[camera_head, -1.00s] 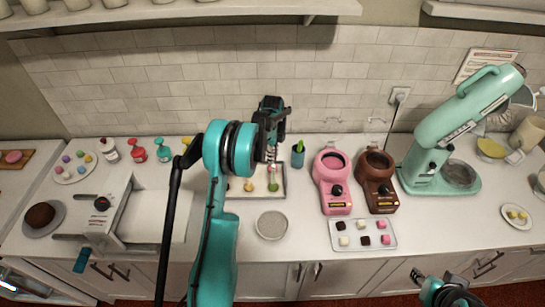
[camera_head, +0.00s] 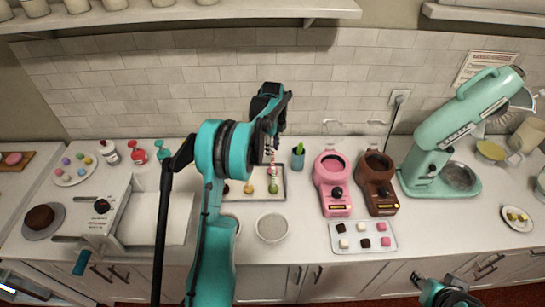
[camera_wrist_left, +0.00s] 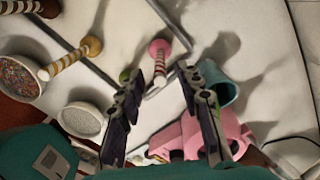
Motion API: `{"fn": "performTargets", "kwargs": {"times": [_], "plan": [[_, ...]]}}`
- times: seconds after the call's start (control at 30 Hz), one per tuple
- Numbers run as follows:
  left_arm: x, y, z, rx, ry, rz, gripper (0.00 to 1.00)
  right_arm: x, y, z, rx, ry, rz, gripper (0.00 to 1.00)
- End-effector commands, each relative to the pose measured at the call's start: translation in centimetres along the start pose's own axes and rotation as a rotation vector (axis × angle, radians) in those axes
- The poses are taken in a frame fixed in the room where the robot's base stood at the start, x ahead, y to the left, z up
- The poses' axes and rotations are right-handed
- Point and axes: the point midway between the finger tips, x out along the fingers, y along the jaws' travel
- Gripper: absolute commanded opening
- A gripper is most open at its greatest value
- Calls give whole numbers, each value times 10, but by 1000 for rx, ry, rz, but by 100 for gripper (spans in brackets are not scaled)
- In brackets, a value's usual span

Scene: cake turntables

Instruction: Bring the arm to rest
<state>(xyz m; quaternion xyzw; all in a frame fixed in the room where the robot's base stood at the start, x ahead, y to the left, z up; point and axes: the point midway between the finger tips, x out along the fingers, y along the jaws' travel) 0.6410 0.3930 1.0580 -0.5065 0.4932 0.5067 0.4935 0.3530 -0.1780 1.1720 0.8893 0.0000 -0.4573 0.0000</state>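My left gripper (camera_head: 271,158) is raised over the counter above the tray (camera_head: 285,190) of cake pops. In the left wrist view the left gripper's fingers (camera_wrist_left: 166,76) stand apart with nothing held between them. A pink cake pop (camera_wrist_left: 159,47) with a striped stick lies beyond the fingertips, and a tan one (camera_wrist_left: 92,45) lies to the left. A green ball (camera_wrist_left: 126,74) shows partly beside the left finger. My right gripper (camera_head: 452,298) is at the lower right edge of the head view, cut off, and its fingers are unclear.
A teal cup (camera_head: 298,158) stands right of the tray. A white bowl (camera_head: 272,227) is in front of it. Pink (camera_head: 333,199) and brown (camera_head: 378,200) melting pots, a sweets tray (camera_head: 362,238) and a mint mixer (camera_head: 440,175) stand to the right. A shelf (camera_head: 180,14) runs above.

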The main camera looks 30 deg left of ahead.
Motion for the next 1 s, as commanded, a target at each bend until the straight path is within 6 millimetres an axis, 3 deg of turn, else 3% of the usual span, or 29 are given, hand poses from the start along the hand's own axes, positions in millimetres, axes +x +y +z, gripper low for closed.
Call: {"fn": "performTargets", "kwargs": {"times": [0.1,0.3,0.63,0.77,1.0], "plan": [[-26,0,0,0,0,0,36,0,0,0,0,0,0,36],[-52,0,0,0,0,0,36,0,0,0,0,0,0,36],[-61,3,-5,-20,-3,-9,36,3,0,2,0,0,0,36],[-73,17,-26,-125,-11,-50,36,12,0,9,0,0,0,36],[-96,78,-89,-478,8,-199,36,39,0,28,0,0,0,36]]}}
